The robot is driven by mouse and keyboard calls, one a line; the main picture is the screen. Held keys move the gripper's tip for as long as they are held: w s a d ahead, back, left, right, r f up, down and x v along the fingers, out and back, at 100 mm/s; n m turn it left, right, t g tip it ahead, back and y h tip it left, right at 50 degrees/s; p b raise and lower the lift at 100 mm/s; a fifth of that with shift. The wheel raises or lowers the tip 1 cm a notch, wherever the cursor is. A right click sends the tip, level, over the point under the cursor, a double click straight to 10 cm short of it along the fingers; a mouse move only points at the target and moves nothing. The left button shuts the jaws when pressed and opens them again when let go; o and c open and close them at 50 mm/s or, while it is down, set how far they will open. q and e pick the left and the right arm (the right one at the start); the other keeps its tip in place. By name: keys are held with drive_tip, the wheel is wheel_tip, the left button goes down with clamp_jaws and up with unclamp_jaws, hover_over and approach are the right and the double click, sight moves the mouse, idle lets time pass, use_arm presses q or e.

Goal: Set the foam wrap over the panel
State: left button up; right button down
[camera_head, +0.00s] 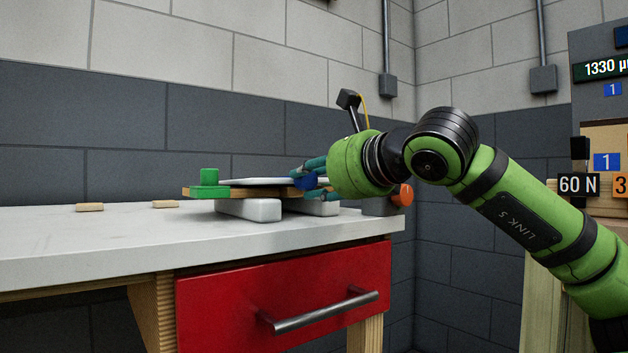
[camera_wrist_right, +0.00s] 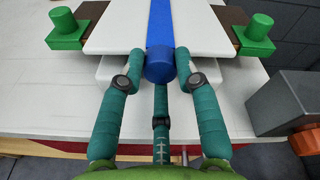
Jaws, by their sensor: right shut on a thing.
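A thin white sheet, likely the foam wrap (camera_head: 250,181), lies flat just above or on the brown panel (camera_head: 235,193); I cannot tell whether they touch. The sheet also shows in the right wrist view (camera_wrist_right: 118,30), with a blue bar (camera_wrist_right: 161,25) along its middle. Brown panel ends with green corner pieces (camera_wrist_right: 66,28) (camera_wrist_right: 255,34) stick out on both sides. My right gripper (camera_head: 308,172), with teal fingers, is shut on the near end of the blue bar, at the sheet's right end in the head view. My left gripper is out of view.
White blocks (camera_head: 248,209) stand under the panel on the pale worktop (camera_head: 120,232). Two small wooden pieces (camera_head: 90,207) (camera_head: 165,204) lie at the left. A grey box with an orange knob (camera_head: 403,194) stands close right of my gripper. A red drawer (camera_head: 285,295) is below.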

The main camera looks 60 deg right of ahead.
drive_tip(key=shift+w+a+f, duration=0.1)
drive_tip(key=shift+w+f, duration=0.05)
drive_tip(key=shift+f, duration=0.4)
drive_tip(key=c, duration=0.9)
unclamp_jaws()
drive_tip(key=shift+r, duration=0.1)
drive_tip(key=shift+s+r, duration=0.15)
drive_tip(key=shift+s, duration=0.05)
drive_tip(key=shift+s+r, duration=0.1)
drive_tip(key=shift+s, duration=0.15)
drive_tip(key=v, duration=1.1)
drive_tip(key=shift+s, duration=0.15)
